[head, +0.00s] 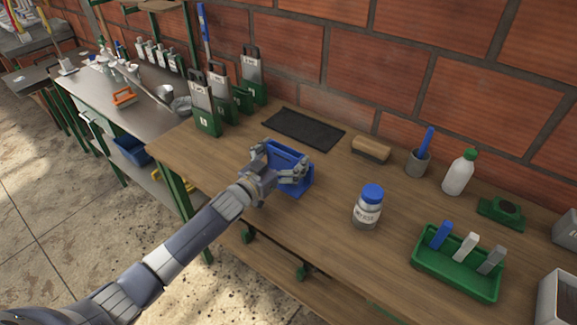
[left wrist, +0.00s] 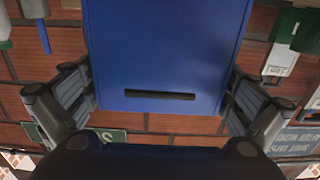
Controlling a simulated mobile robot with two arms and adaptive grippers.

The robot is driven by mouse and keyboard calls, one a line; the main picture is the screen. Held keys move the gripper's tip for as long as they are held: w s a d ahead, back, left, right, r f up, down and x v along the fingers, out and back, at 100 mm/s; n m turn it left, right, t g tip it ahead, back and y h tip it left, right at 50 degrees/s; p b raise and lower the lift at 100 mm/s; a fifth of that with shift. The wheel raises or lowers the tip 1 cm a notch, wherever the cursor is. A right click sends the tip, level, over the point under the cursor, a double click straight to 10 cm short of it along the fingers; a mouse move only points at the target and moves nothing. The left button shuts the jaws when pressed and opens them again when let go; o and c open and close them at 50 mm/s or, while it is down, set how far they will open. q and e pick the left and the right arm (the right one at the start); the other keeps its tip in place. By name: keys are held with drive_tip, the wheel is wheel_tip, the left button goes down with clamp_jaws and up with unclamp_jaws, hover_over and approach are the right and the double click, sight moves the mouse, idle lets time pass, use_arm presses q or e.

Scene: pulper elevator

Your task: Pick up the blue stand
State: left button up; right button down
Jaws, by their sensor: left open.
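The blue stand (head: 292,156) is on the wooden workbench, near its front edge. My left gripper (head: 279,168) is at the stand, with its open fingers on either side of it and partly hiding it. In the left wrist view, the blue stand (left wrist: 165,50) fills the middle as a flat blue face with a dark slot low on it. The open fingers flank this face at left and right; I cannot tell whether they touch it. My right gripper is not in view.
A jar with a blue lid (head: 368,207) stands right of the stand. A black mat (head: 304,128) lies behind it. Green-and-grey holders (head: 205,108) stand at the left. A brush (head: 371,149), a cup (head: 418,162) and a green tray (head: 438,273) are further right. A brick wall closes the back.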

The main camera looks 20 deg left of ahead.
use_arm(q)
drive_tip(key=c, duration=1.2)
drive_tip(key=shift+r, duration=0.1)
